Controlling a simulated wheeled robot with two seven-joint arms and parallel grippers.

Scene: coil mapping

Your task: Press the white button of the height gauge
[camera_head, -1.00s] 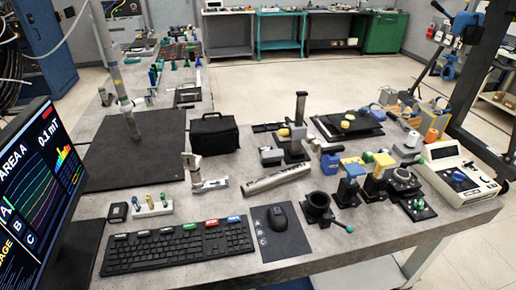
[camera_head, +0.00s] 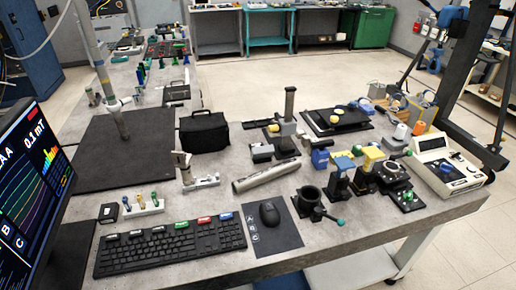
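A dark upright column on a dark base (camera_head: 289,104), with a grey block on its side, stands at the middle of the bench and looks like the height gauge. I cannot make out a white button on it at this size. A smaller upright instrument with a light metal base (camera_head: 201,182) stands left of it, behind the keyboard; I cannot tell whether it is a gauge too. Neither of my grippers shows in the head view.
The bench (camera_head: 350,231) also holds a keyboard (camera_head: 170,246), a mouse (camera_head: 269,214), a black bag (camera_head: 203,132), a metal bar (camera_head: 266,176), a black ring clamp (camera_head: 308,199) and a white meter box (camera_head: 448,166). A monitor (camera_head: 35,175) stands at the left. Several small fixtures crowd the right.

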